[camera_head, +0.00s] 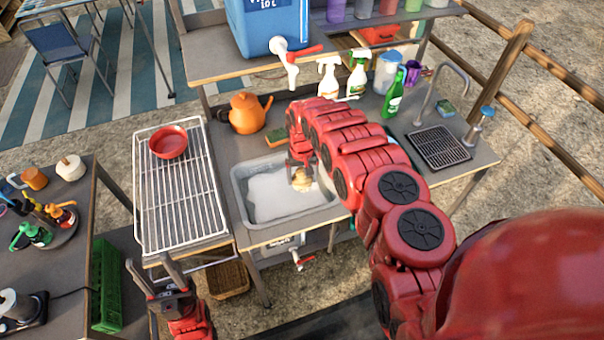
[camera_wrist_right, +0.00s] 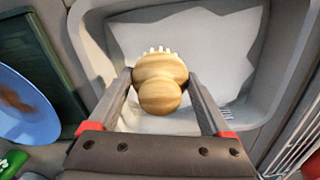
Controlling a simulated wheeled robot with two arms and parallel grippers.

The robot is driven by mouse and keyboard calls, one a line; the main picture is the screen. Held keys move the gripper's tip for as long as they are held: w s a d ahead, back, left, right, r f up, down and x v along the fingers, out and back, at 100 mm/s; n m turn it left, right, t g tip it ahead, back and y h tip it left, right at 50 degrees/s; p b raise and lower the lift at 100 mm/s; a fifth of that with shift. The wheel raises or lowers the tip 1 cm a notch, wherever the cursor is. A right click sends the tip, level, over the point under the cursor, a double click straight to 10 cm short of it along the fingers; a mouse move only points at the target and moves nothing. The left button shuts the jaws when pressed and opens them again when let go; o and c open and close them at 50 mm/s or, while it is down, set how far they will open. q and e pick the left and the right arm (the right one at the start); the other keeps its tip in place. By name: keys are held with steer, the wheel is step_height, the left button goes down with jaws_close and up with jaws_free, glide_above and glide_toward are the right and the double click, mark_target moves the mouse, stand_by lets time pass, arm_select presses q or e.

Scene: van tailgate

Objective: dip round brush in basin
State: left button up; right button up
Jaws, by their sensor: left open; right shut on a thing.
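The basin (camera_head: 240,190) is a grey tub set in the worktop, with white foam or suds inside. Its rim also shows in the right wrist view (camera_wrist_right: 276,100). My right gripper (camera_head: 301,170) is over the basin's right part, pointing down. It is shut on the round brush (camera_head: 302,180), which has a pale wooden knob and white bristles. In the right wrist view the brush (camera_wrist_right: 158,85) sits between the fingers with bristles toward the suds. I cannot tell whether the bristles touch them. My left gripper (camera_head: 165,278) is open and empty, in front of the drying rack.
A wire drying rack (camera_head: 180,205) with a red bowl (camera_head: 169,142) stands left of the basin. An orange kettle (camera_head: 247,112), a sponge (camera_head: 276,138) and spray bottles (camera_head: 357,73) are behind it. A drain grate (camera_head: 440,147) and tap lie right. A blue water container (camera_head: 268,25) stands above.

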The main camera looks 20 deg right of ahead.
mark_target(302, 171)
step_height(302, 171, down, 8)
steer(key=b, duration=0.5)
steer(key=shift+f+b, duration=0.1)
steer(key=shift+b, duration=0.2)
stand_by(0.9)
step_height(302, 171, up, 6)
steer(key=p, duration=0.4)
steer(key=shift+r+p, duration=1.45)
steer(key=shift+r, duration=1.85)
